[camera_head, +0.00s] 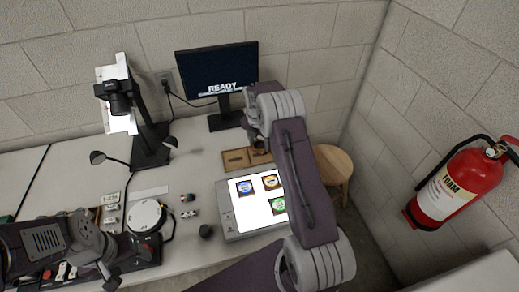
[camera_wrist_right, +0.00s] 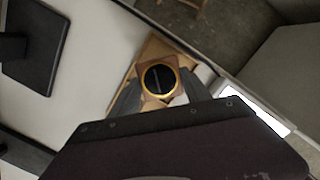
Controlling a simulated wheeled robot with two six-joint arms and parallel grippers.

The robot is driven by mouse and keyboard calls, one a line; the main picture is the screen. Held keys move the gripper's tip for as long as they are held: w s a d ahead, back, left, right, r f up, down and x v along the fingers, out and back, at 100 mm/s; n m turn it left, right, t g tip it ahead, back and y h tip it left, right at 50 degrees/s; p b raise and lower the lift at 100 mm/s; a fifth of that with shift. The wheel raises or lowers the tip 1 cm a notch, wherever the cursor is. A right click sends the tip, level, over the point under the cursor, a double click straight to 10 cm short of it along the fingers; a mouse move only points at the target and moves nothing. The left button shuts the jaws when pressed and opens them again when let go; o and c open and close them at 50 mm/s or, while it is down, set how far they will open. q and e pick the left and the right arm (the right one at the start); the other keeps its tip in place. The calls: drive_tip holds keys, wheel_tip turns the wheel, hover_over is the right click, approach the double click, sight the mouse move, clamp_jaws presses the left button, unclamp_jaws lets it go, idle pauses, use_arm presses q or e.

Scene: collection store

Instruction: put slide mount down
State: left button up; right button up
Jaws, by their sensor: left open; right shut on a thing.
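My right gripper (camera_wrist_right: 160,90) is shut on a slide mount (camera_wrist_right: 160,78), a brown square with a gold ring around a dark disc. In the head view my right arm reaches to the back, and its gripper (camera_head: 258,147) is at the right part of a wooden tray (camera_head: 235,161), mostly hidden by the arm. The tray also shows under the mount in the right wrist view (camera_wrist_right: 154,48). I cannot tell whether the mount touches the tray. My left gripper (camera_head: 108,278) is open and empty at the front left.
A lit light box (camera_head: 231,218) carries several coloured slide mounts, partly behind my right arm. A monitor (camera_head: 217,72) stands behind the tray and a camera stand (camera_head: 151,146) to the left. A wooden stool (camera_head: 335,160) is beyond the table's right edge.

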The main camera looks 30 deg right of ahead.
sight(259, 146)
wheel_tip(259, 146, down, 4)
drive_tip(key=shift+r, duration=0.1)
drive_tip(key=shift+f, duration=0.25)
drive_tip(key=o, duration=1.5)
drive_tip(key=shift+r, duration=0.35)
drive_tip(key=r, duration=0.7)
drive_tip(key=a+r, duration=0.1)
drive_tip(key=r, duration=0.2)
drive_tip(key=shift+s+r+p, duration=0.35)
drive_tip(key=shift+r, duration=0.05)
drive_tip(key=shift+s+a+r, duration=0.1)
drive_tip(key=shift+a+r, duration=0.1)
drive_tip(key=shift+r, duration=0.25)
